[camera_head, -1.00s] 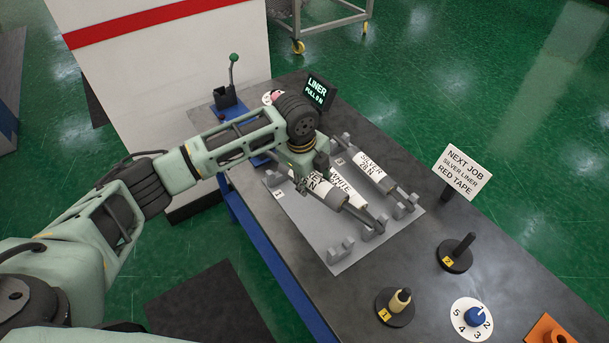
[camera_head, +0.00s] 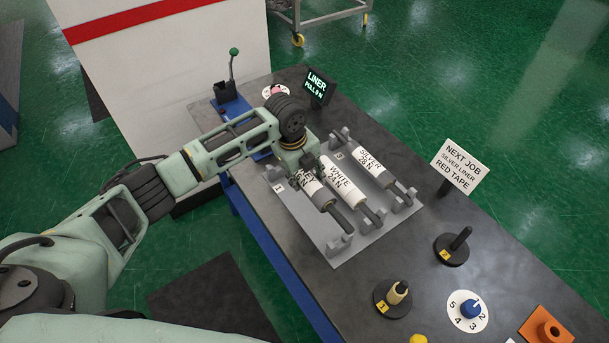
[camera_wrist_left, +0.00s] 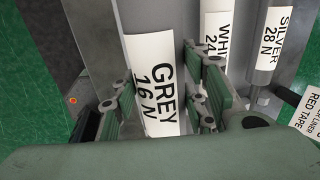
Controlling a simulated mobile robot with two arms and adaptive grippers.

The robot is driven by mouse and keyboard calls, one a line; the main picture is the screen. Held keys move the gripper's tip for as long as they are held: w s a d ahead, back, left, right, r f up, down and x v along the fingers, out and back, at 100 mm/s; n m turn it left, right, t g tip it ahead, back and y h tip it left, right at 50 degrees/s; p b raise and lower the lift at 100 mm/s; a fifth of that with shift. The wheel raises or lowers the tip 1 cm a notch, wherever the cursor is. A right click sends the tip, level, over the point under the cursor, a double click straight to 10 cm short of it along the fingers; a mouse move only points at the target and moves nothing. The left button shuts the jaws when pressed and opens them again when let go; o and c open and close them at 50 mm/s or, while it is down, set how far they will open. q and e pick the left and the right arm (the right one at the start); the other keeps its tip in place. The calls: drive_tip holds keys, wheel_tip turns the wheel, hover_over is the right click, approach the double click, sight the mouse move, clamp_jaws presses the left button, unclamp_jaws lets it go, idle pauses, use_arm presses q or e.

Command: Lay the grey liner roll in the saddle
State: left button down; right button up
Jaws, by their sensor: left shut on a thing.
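The grey liner roll has a white label reading GREY 16 N and a dark shaft (camera_head: 341,219). It also fills the middle of the left wrist view (camera_wrist_left: 155,75). My left gripper (camera_head: 303,168) is shut on it, with a finger on each side of the label in the wrist view (camera_wrist_left: 160,105). The roll is at the left position of the light grey rack plate (camera_head: 287,207), its shaft end near the left front saddle block (camera_head: 339,246). I cannot tell whether it touches the saddle. My arm hides its far end. My right gripper is not in view.
The white roll (camera_head: 345,184) lies close to the right of the grey one, with the silver roll (camera_head: 372,163) beyond it. A green-knobbed lever (camera_head: 233,68) and liner display (camera_head: 317,87) stand behind. Pegs (camera_head: 452,248), a dial (camera_head: 468,310) and a sign (camera_head: 462,167) are right.

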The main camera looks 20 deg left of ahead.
sight(298, 178)
use_arm(q)
drive_tip(key=shift+f+b, duration=1)
drive_tip(key=shift+f, duration=0.55)
wheel_tip(298, 178, down, 3)
drive_tip(key=b, duration=0.2)
drive_tip(key=shift+b, duration=0.4)
drive_tip(key=shift+f+b, duration=0.75)
drive_tip(key=shift+f, duration=0.85)
drive_tip(key=c, duration=0.9)
unclamp_jaws()
drive_tip(key=shift+c, duration=0.2)
drive_tip(key=shift+s+f, duration=0.1)
drive_tip(key=r, duration=0.4)
drive_tip(key=s+a+r, duration=0.1)
drive_tip(key=r, duration=0.7)
drive_tip(key=shift+s+a, duration=0.2)
drive_tip(key=shift+s, duration=0.15)
